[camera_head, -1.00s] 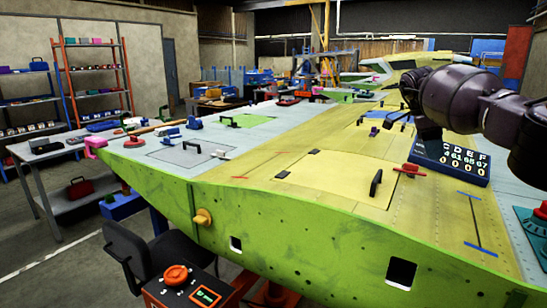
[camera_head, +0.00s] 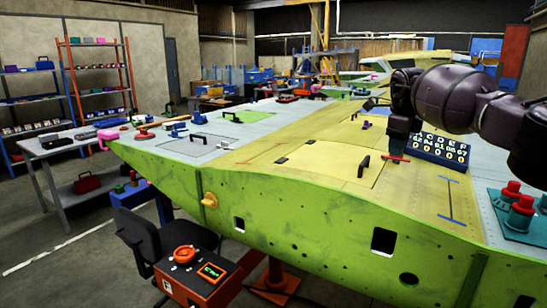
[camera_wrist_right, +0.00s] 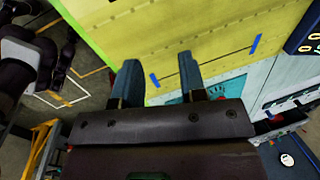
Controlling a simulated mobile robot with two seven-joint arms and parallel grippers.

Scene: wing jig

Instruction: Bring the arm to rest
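My right arm comes in from the right in the head view, above the wing. Its right gripper (camera_head: 396,148) points down over the yellow wing skin (camera_head: 330,190), near a red-handled clamp (camera_head: 392,158) and a dark numbered box (camera_head: 440,150). In the right wrist view the two fingers of the right gripper (camera_wrist_right: 158,72) stand apart with nothing between them. Beyond them are the yellow skin, blue marks (camera_wrist_right: 255,44) and the light grey skin. The left gripper is not in the head view.
A teal fixture with red knobs (camera_head: 515,208) sits at the wing's right. A black handle (camera_head: 363,166) stands on the yellow panel. A red control box (camera_head: 197,275) and dark chair (camera_head: 150,240) stand at the near left.

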